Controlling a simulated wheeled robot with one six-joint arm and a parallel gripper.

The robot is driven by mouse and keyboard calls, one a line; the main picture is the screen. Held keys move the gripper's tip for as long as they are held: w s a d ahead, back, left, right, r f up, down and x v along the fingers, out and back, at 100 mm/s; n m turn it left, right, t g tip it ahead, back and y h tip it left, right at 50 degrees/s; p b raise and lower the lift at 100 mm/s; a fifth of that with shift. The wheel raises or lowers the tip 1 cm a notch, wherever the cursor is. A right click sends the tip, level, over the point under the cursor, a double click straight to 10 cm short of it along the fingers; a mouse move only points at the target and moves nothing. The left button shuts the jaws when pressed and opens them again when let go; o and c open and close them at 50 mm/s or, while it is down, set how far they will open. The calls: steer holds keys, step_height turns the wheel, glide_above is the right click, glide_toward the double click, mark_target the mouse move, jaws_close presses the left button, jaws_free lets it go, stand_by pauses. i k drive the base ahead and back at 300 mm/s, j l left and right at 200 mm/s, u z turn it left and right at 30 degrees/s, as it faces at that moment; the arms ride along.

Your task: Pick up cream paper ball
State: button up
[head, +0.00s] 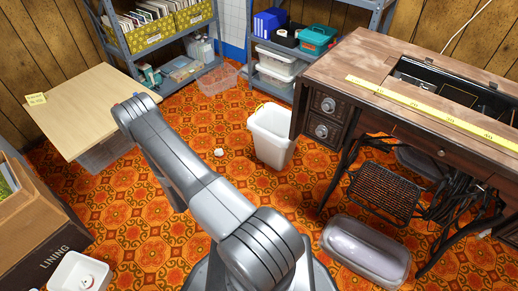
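A small cream paper ball (219,152) lies on the orange patterned carpet, left of the white waste bin and apart from it. My grey arm reaches across the middle of the head view towards the wooden table at the left. My gripper does not show; the far end of the arm seen here ends near the table's right edge. Whether my gripper holds anything cannot be seen.
A white bin (271,137) stands right of the ball. A treadle sewing table (345,70) fills the right, with a clear lidded tub (365,250) before it. A wooden table (88,112) stands left. A clear bin (218,80) sits behind. Carpet around the ball is free.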

mark_target(219, 153)
steer(key=i+j+z, duration=0.15)
steer(key=z, duration=0.3)
steer(key=j+z, duration=0.5)
steer(key=i+j+z, duration=0.1)
steer(key=j+z, duration=0.15)
steer(key=z, duration=0.2)
steer(key=j+z, duration=0.3)
steer(key=z, duration=0.2)
steer(key=k+j+z, duration=0.1)
steer(key=j, duration=0.75)
steer(key=k+j+z, duration=0.15)
steer(key=j, duration=0.25)
steer(key=k+j, duration=0.15)
steer(key=j, duration=0.25)
steer(key=k+j+z, duration=0.15)
steer(key=j, duration=0.3)
steer(key=i, duration=0.05)
